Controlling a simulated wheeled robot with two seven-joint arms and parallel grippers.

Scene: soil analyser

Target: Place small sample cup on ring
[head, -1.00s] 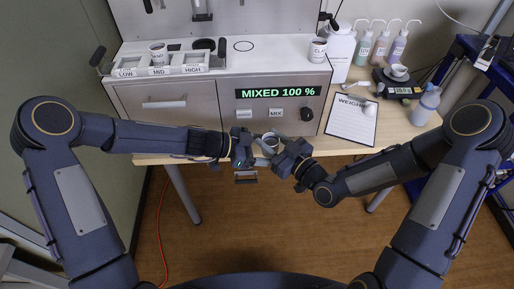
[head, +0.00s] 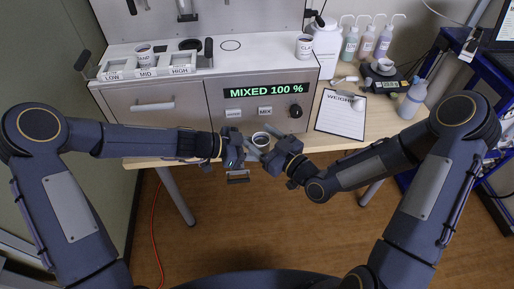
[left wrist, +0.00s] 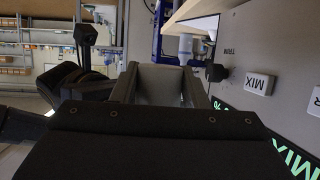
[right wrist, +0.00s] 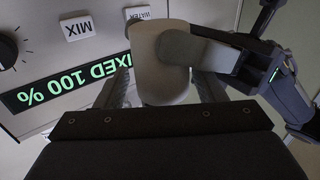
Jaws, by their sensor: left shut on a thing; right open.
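A small pale sample cup (head: 261,139) with dark contents is held in front of the analyser's panel, below the MIX button. My left gripper (head: 240,151) is shut on it from the left. In the right wrist view the cup (right wrist: 158,65) shows large, with a left finger across its side. My right gripper (head: 261,152) is open at the cup's right side, its fingers spread around or just short of the cup; contact cannot be told. A thin black ring (head: 230,45) is marked on the analyser's white top, with nothing on it.
A LOW/MID/HIGH rack (head: 148,68) holds a cup (head: 143,51); another labelled cup (head: 304,45) stands at the top's right end. A black upright handle (head: 208,50) stands left of the ring. Clipboard (head: 341,115), scale (head: 384,79) and bottles are right.

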